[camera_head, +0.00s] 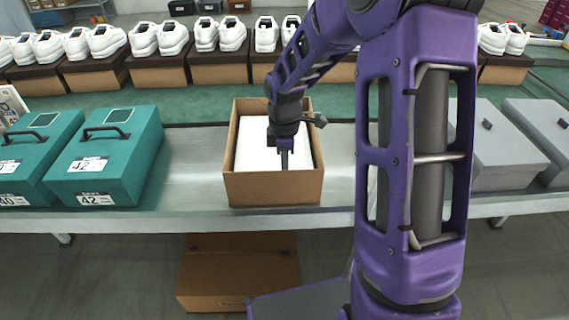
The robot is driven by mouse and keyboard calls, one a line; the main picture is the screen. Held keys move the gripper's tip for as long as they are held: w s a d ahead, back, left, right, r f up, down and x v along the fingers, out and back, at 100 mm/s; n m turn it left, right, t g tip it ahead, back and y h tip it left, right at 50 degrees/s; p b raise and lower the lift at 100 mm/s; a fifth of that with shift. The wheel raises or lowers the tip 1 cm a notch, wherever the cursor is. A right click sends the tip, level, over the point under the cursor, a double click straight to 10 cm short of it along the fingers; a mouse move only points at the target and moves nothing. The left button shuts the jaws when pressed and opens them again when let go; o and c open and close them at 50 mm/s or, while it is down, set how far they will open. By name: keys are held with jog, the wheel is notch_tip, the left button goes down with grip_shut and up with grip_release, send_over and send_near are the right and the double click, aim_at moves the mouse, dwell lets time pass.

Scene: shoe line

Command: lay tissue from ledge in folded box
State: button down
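An open brown cardboard box (273,190) stands on the grey metal ledge (195,180), left of my arm. A flat white sheet that looks like the tissue (256,140) lies inside the box walls and fills most of the opening. Whether it rests on the bottom or is held above it, I cannot tell. My gripper (284,161) points down over the middle of the box, with its fingertips at the white sheet. The fingers show as one narrow dark shape, so their opening and any grip on the sheet are unclear. My forearm hides part of the sheet.
Teal lidded boxes (105,160) with handles stand left on the ledge, and grey boxes (492,150) stand right, partly behind my arm. Behind, white shoes (232,33) stand on brown boxes along a green surface. Another brown box (238,270) sits below the ledge. Bare ledge flanks the open box.

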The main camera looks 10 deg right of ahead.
aim_at(285, 185)
jog(key=shift+f+b, duration=1.35)
jog(key=shift+f, duration=1.95)
jog(key=c, duration=1)
grip_release()
